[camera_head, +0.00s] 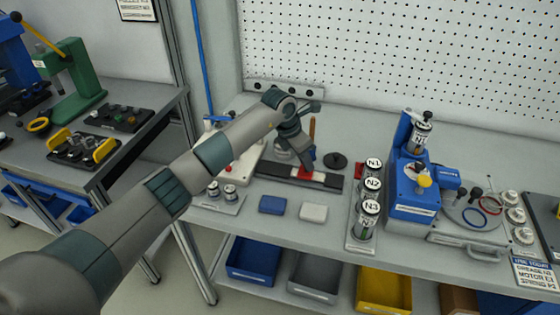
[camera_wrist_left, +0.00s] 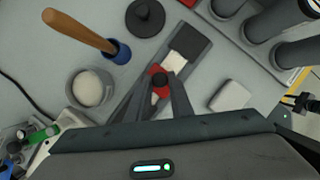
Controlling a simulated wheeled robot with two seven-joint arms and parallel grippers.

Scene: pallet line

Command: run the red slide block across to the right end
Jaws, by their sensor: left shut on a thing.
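The red slide block (camera_head: 304,174) sits on a dark rail (camera_head: 336,181) at the front of the bench, near the middle of the rail. A white strip (camera_head: 319,177) shows on the rail just right of the block, then a dark stretch to the right end. My left gripper (camera_head: 303,165) reaches down over the block and is shut on it. In the left wrist view the red block (camera_wrist_left: 157,77) shows between the fingertips (camera_wrist_left: 160,92), partly hidden by them. My right gripper is in neither view.
A dark round knob (camera_head: 335,160) stands behind the rail. A blue box (camera_head: 272,205) and a white box (camera_head: 313,212) lie in front. Canisters marked N1 to N3 (camera_head: 368,205) stand right of the rail. A wooden handle (camera_wrist_left: 80,30) rises behind it.

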